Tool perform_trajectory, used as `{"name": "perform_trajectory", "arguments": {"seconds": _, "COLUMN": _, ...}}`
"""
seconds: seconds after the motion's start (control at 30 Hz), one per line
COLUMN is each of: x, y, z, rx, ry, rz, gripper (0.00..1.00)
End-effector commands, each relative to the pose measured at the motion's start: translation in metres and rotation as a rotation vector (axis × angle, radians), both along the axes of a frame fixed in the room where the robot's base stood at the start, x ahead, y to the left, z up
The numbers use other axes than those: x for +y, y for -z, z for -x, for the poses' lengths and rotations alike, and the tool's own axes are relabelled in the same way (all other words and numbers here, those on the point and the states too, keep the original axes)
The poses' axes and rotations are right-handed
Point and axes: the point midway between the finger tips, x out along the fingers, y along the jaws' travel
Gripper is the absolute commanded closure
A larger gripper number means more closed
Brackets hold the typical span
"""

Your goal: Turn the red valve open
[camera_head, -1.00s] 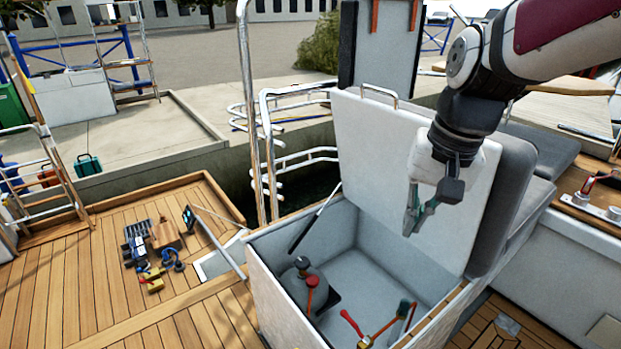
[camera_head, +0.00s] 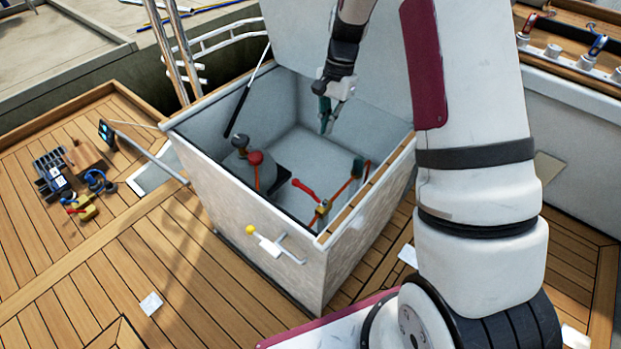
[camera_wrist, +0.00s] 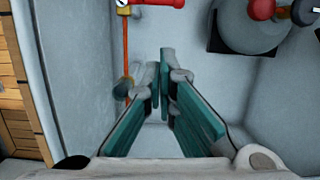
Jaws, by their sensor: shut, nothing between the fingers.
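A red lever handle (camera_head: 303,188) sits on a brass-coloured fitting on an orange hose (camera_head: 343,190), near the front right wall inside an open white locker (camera_head: 240,190). Part of the red handle also shows at the top edge of the wrist view (camera_wrist: 158,2). A grey gas bottle (camera_head: 238,163) with a red knob (camera_head: 256,158) stands to its left; the knob shows at upper right in the wrist view (camera_wrist: 262,9). My gripper (camera_head: 325,126) has teal fingers, shut and empty, inside the locker toward its back right. It is apart from the handle and the bottle.
The locker walls surround my gripper, with its raised lid (camera_head: 298,40) behind. A dark brush-like thing (camera_head: 358,166) is at the hose's upper end. A yellow-tipped T-handle (camera_head: 275,243) is on the outer front wall. Tools lie on the deck at left.

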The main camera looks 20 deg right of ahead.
Motion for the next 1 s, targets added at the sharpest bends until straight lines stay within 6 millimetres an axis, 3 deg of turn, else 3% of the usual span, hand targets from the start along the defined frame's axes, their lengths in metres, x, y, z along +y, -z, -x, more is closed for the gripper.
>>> {"name": "perform_trajectory", "arguments": {"seconds": 0.03, "x": -0.002, "y": 0.016, "z": -0.003, "rx": 0.01, "ry": 0.013, "rz": 0.0, "gripper": 1.0}}
{"name": "perform_trajectory", "arguments": {"seconds": 0.2, "x": -0.005, "y": 0.034, "z": -0.007, "rx": 0.025, "ry": 0.04, "rz": -0.002, "gripper": 1.0}}
{"name": "perform_trajectory", "arguments": {"seconds": 0.67, "x": -0.004, "y": 0.04, "z": -0.007, "rx": 0.028, "ry": 0.042, "rz": -0.001, "gripper": 1.0}}
{"name": "perform_trajectory", "arguments": {"seconds": 1.0, "x": 0.007, "y": 0.096, "z": 0.0, "rx": 0.03, "ry": 0.042, "rz": -0.004, "gripper": 1.0}}
